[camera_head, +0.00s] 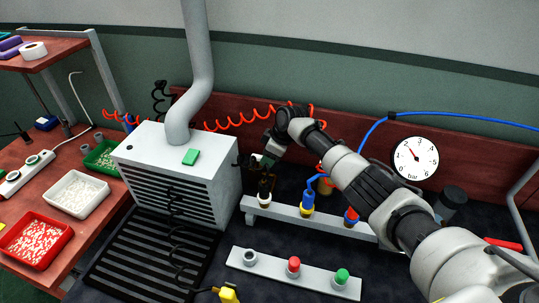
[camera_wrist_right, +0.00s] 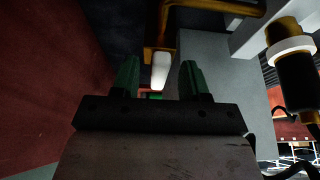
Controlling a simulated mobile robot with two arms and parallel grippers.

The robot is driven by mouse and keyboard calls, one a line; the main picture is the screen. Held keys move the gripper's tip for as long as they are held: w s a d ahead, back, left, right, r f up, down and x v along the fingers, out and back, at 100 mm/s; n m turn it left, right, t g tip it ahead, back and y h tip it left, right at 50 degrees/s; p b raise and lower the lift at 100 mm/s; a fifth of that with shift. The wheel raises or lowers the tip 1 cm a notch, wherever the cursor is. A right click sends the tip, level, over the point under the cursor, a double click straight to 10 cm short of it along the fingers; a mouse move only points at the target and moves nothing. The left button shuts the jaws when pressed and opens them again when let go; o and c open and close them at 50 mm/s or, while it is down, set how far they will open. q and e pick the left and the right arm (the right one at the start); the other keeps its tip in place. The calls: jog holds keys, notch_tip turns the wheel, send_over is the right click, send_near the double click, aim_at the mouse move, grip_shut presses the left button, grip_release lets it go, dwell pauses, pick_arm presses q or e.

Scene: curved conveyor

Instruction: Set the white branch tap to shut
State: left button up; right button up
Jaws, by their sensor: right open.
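The white tap lever (camera_wrist_right: 160,72) shows in the right wrist view, hanging from a brass pipe (camera_wrist_right: 215,8). My right gripper (camera_wrist_right: 160,82) is open, with one green finger on each side of the lever and visible gaps to both. I cannot tell how far ahead of the fingertips the lever is. In the head view my right gripper (camera_head: 262,161) is behind the manifold bar, beside the grey vented box. The lever cannot be made out there. My left gripper is not in view.
A black coupling with a white ring (camera_wrist_right: 291,50) is close on the right in the wrist view. The grey vented box (camera_head: 170,160), the manifold bar (camera_head: 335,222), a red back panel (camera_head: 470,165) and a gauge (camera_head: 415,158) surround the arm. Blue and red hoses run nearby.

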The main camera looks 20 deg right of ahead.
grip_shut()
jog(key=shift+s+a+r+p, duration=0.1)
jog(key=shift+p, duration=0.45)
jog(key=shift+s+a+m+t+h+p, duration=0.35)
jog(key=shift+a+m+h+p, duration=0.4)
jog(key=shift+m+p, duration=1.2)
jog(key=shift+s+a+m+t+h+p, duration=0.35)
jog(key=shift+a+m+h+p, duration=0.7)
jog(key=shift+m, duration=1.4)
jog(key=shift+s+a+m+t+h+p, duration=0.2)
jog(key=shift+a+m+t+h+p, duration=0.25)
jog(key=shift+m+p, duration=1.6)
jog(key=shift+a+m, duration=0.1)
jog(key=shift+m, duration=0.25)
